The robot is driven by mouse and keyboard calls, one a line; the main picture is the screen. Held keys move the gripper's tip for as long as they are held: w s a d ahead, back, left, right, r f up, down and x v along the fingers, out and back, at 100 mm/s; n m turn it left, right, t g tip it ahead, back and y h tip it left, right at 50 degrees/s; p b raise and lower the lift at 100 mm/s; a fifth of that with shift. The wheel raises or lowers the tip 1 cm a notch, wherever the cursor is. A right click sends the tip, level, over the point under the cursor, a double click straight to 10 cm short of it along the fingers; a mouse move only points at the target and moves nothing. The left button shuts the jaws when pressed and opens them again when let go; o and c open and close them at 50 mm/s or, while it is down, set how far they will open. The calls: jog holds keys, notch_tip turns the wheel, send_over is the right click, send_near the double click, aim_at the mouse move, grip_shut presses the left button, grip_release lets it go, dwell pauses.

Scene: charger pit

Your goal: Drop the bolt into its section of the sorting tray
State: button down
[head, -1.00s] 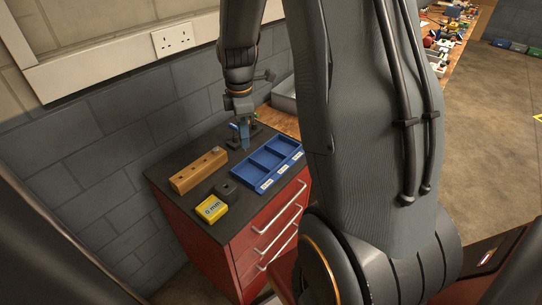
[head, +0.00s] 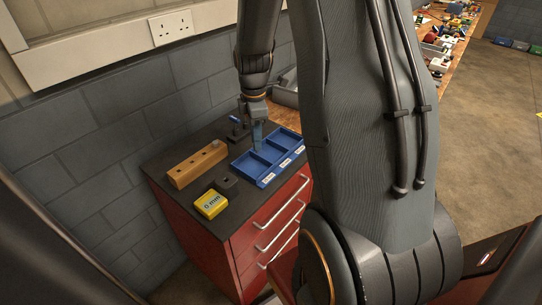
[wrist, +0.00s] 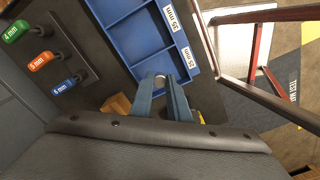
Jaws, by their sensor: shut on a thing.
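My gripper (head: 257,148) points down over the blue sorting tray (head: 262,183), near its back edge in the head view. In the wrist view my gripper (wrist: 160,79) is shut on a small metallic bolt (wrist: 159,76), of which only a little shows between the fingertips. The tray (wrist: 143,68) has several sections with white labels; two labels read 35 mm and 25 mm in the wrist view. The fingertips appear against the section beside the 25 mm label, close to its edge. Their height above the tray floor is hard to tell.
A wooden block with holes (head: 197,164), a small black block (head: 226,184) and a yellow box (head: 211,204) stand left of the tray on the red cabinet's dark top. A stand of coloured hex keys (wrist: 62,57) is beside the tray. A grey bin (head: 286,92) sits behind.

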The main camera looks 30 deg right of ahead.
jog(key=c, duration=1.6)
grip_release()
jog(key=shift+r+b, duration=0.8)
jog(key=shift+r, duration=3.1)
jog(key=s+a+m, duration=0.4)
jog(key=s+a+f+m+t, duration=0.1)
jog(key=s+a+m, duration=0.3)
jog(key=s+m, duration=0.1)
jog(key=s+a+f+m, duration=0.1)
jog(key=s+a+m, duration=0.4)
jog(key=shift+a+f, duration=0.1)
